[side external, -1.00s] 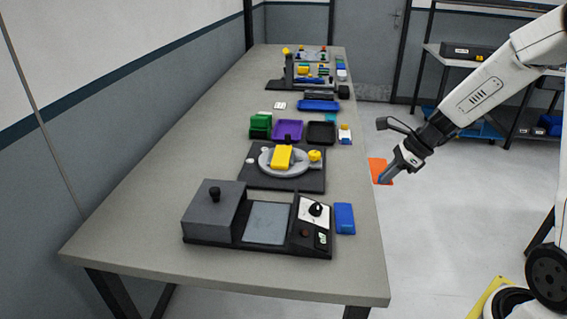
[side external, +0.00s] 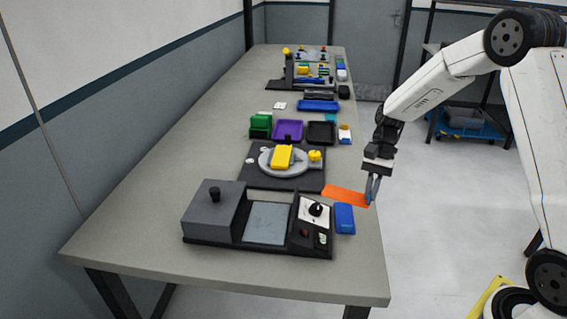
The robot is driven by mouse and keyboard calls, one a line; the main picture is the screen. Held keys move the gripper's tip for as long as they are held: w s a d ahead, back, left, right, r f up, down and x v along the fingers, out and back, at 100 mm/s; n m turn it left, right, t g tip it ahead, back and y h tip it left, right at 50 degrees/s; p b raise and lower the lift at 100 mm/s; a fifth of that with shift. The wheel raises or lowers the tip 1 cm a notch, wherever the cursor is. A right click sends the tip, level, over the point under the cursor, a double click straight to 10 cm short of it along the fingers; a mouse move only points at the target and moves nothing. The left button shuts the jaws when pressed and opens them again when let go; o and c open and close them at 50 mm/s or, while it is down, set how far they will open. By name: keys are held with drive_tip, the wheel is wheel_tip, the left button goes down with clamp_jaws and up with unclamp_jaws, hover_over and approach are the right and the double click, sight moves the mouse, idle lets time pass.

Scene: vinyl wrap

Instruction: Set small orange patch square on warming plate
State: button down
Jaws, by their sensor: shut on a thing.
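The orange patch (side external: 343,195) is a thin flat sheet. My gripper (side external: 371,200) is shut on its right edge, near the right edge of the table. The patch stretches left from the fingers and looks roughly level, just behind the blue block (side external: 344,218). I cannot tell its exact height above the table. The warming plate (side external: 269,223) is the grey-blue square in the black device at the front of the table. It is bare, and lies to the left of and nearer than the patch.
A grey box with a black knob (side external: 215,210) stands left of the plate, and a dial panel (side external: 314,210) stands right of it. Behind is a turntable (side external: 284,160) with a yellow block. Green, purple and black trays stand farther back. The table's front strip (side external: 250,281) is clear.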

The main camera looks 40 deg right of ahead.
drive_tip(key=n+g, duration=0.1)
drive_tip(key=n, duration=0.1)
drive_tip(key=f+n+g+h, duration=0.1)
drive_tip(key=n, duration=0.1)
drive_tip(key=n+h, duration=0.1)
drive_tip(key=n, duration=0.1)
drive_tip(key=shift+w+a+f+g, duration=0.2)
drive_tip(key=shift+a+g, duration=0.1)
drive_tip(key=shift+g, duration=0.1)
drive_tip(key=n+h, duration=0.2)
drive_tip(key=n, duration=0.1)
drive_tip(key=shift+f+g, duration=0.25)
drive_tip(key=shift+g, duration=0.15)
drive_tip(key=n+h, duration=0.1)
drive_tip(key=n, duration=0.1)
drive_tip(key=n+h, duration=0.1)
drive_tip(key=shift+w+d+f+n, duration=0.15)
drive_tip(key=shift+w+f+n, duration=0.05)
drive_tip(key=shift+w+n, duration=0.2)
drive_tip(key=s+a+r+m+t+y, duration=0.1)
drive_tip(key=a+r+m+t, duration=0.3)
drive_tip(key=a+m, duration=0.5)
drive_tip(key=s+a+r+m+t+y, duration=0.2)
drive_tip(key=a+r+m+t, duration=0.3)
drive_tip(key=m, duration=1.3)
drive_tip(key=shift+s+a+r+t+y, duration=0.25)
drive_tip(key=shift+a+t+y, duration=0.65)
drive_tip(key=shift+a, duration=1.45)
